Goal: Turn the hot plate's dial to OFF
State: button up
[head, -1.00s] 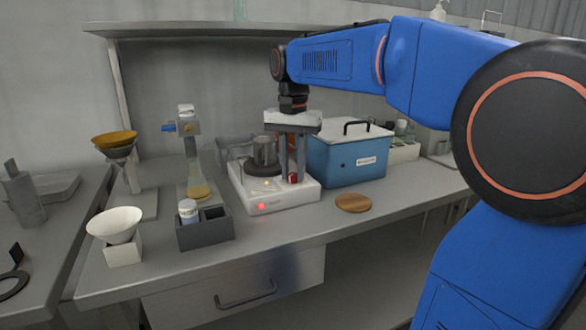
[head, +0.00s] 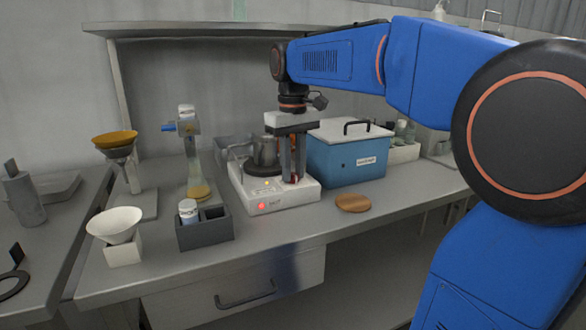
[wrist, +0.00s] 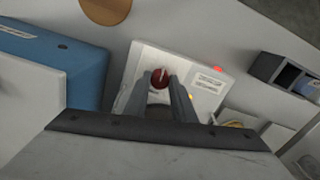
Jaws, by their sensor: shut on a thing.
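The white hot plate (head: 282,203) stands on the bench, with a red indicator light (head: 261,206) lit on its front. A metal beaker (head: 265,152) sits on its dark top plate. The dial's printed markings are too small to read.
A blue lidded box (head: 345,164) stands close to the right of the hot plate. A wooden disc (head: 353,202) lies in front of it. A dark rack (head: 206,229) with a white-capped bottle stands at the left. The bench front is mostly clear.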

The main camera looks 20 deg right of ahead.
aim_at(293, 174)
jog(key=n, duration=0.5)
jog(key=shift+n, duration=0.3)
jog(key=n, duration=0.5)
jog(key=shift+n, duration=0.4)
jog(key=o, duration=1.1)
jog(key=shift+c, duration=0.2)
jog(key=shift+r, duration=0.1)
notch_tip(293, 174, up, 17)
